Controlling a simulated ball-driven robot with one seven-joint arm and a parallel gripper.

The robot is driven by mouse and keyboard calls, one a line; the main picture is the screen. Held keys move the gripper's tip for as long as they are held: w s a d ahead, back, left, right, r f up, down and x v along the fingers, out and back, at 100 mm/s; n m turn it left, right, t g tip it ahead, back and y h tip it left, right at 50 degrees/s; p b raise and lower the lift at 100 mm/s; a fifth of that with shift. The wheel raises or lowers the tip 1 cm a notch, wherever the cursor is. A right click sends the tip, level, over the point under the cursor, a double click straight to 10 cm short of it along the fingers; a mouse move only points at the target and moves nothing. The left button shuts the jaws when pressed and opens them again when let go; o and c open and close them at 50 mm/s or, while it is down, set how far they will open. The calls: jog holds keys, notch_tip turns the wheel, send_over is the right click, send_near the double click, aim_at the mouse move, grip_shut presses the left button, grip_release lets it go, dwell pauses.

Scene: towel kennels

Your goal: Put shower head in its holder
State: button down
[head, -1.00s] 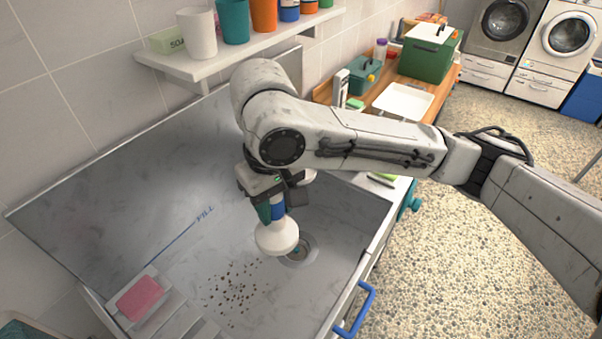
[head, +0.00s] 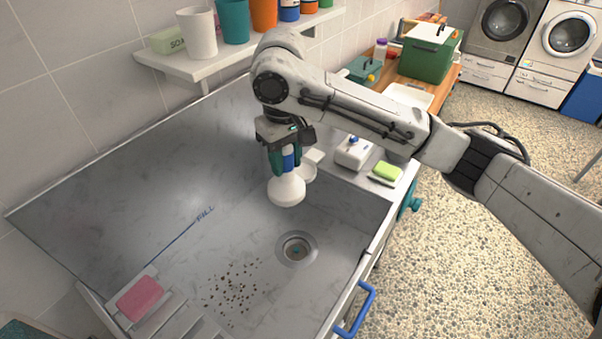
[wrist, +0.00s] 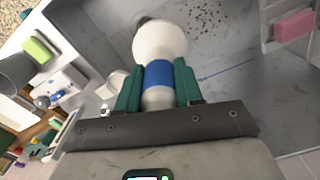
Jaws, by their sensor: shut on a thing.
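The shower head (head: 286,190) is white and round, with a blue band on its handle. My gripper (head: 285,157) is shut on the handle and holds it head-down above the sink, near the far wall. In the wrist view the green fingers of my gripper (wrist: 160,88) stand on both sides of the blue band, and the shower head (wrist: 160,42) points away from me. A small white cup-like piece (head: 309,172) shows just right of the shower head, partly hidden; it may be the holder. I cannot tell whether the two touch.
The sink (head: 150,205) has an open drain (head: 296,249) and dark specks on its floor. A white box with a blue knob (head: 353,152) and a green sponge (head: 387,171) sit at the right rim. Pink soap (head: 140,298) lies front left. A shelf (head: 235,50) hangs above.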

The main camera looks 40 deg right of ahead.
jog(key=shift+w+d, duration=0.3)
jog(key=shift+w, duration=0.05)
jog(key=w+d, duration=0.8)
jog(key=shift+w+d, duration=0.4)
